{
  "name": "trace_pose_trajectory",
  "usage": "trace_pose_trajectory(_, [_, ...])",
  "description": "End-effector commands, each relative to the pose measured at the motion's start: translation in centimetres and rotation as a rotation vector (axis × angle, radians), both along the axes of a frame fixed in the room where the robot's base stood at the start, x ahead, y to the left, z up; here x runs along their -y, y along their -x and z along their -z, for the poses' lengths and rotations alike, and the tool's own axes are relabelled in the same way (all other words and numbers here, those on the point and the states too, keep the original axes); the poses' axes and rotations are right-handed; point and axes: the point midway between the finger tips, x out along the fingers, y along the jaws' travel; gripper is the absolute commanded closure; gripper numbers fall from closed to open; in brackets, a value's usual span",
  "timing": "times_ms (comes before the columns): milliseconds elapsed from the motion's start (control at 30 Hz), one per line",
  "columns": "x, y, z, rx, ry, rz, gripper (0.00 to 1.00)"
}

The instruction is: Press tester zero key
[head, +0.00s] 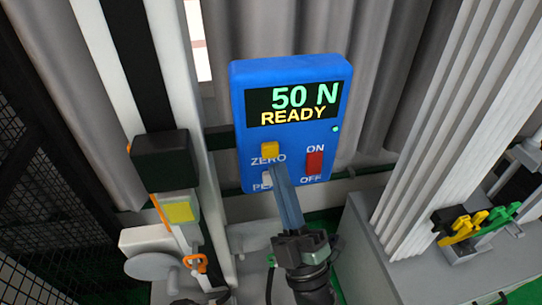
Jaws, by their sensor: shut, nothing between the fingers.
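The blue tester (240,110) stands upright at the picture's middle. Its display (293,104) reads "50 N" in green and "READY" in yellow. The yellow zero key (270,149) is at its lower left, above the label "ZERO". My gripper (276,167) is shut and empty, pointing up the panel with its fingertips just below the zero key. I cannot tell whether the tips touch the panel. The fingers cover part of a pale key (267,178) and its label, of which "PE" shows.
A red switch (314,162) marked ON and OFF sits right of my fingers. A pale column with a black block (165,160) stands to the left. A grey ribbed column (440,130) and yellow, green and black clips (462,226) are at right. Grey curtains hang behind.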

Motion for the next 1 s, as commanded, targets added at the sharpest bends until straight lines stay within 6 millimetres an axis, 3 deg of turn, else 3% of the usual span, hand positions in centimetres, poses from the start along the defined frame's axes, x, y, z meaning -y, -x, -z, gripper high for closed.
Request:
trace_pose_trajectory(233, [-0.30, -1.10, 0.04, 0.000, 0.001, 0.001, 1.00])
trace_pose_trajectory(1000, [-0.30, -1.11, -0.03, 0.000, 0.001, 0.001, 1.00])
